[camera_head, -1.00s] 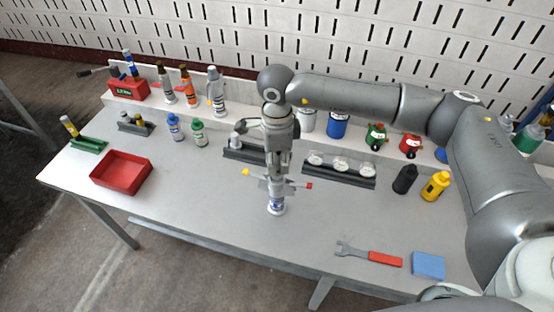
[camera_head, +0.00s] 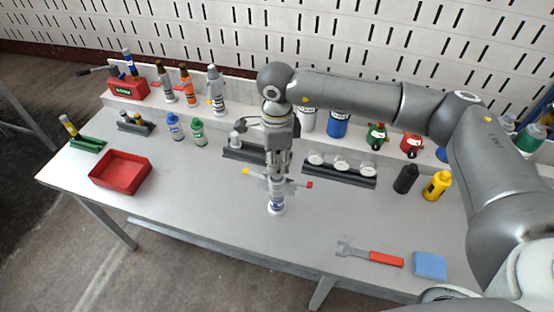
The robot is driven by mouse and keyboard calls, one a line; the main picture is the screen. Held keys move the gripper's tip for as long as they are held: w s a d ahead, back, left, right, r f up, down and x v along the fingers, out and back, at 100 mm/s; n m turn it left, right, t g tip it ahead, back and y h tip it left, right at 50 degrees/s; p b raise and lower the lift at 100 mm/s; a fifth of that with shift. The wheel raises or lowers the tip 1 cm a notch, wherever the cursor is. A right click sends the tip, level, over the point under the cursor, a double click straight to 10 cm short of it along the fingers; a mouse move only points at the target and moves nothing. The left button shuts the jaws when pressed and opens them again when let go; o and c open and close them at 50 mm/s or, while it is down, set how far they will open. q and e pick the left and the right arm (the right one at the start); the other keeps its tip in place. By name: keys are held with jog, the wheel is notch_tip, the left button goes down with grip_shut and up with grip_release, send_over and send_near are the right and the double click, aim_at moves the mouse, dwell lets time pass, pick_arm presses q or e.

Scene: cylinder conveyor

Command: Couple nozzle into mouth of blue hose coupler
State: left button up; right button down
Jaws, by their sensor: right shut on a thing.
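My right gripper (camera_head: 278,170) points straight down over the middle of the table. It is shut on an upright grey piece (camera_head: 277,186), apparently the nozzle, with a cross bar that has a yellow tip on the left and a red tip on the right. Directly below, in line with it, a small white and blue piece (camera_head: 277,208) stands on the table, apparently the blue hose coupler. The two look touching or nearly so; I cannot tell how far the nozzle is inside the mouth. My left gripper is not in view.
Dark racks (camera_head: 340,175) stand behind the gripper. A red tray (camera_head: 120,184) is at the left. A wrench with a red handle (camera_head: 384,259) and a blue pad (camera_head: 430,264) lie front right. Black and yellow bottles (camera_head: 437,185) stand at the right. The table around the coupler is clear.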

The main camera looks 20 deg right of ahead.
dwell(0.4)
jog(key=shift+b, duration=0.35)
dwell(0.4)
jog(key=shift+b, duration=0.35)
jog(key=shift+f+b, duration=1.5)
jog(key=shift+b, duration=0.1)
jog(key=c, duration=1.2)
grip_release()
jog(key=shift+r, duration=0.15)
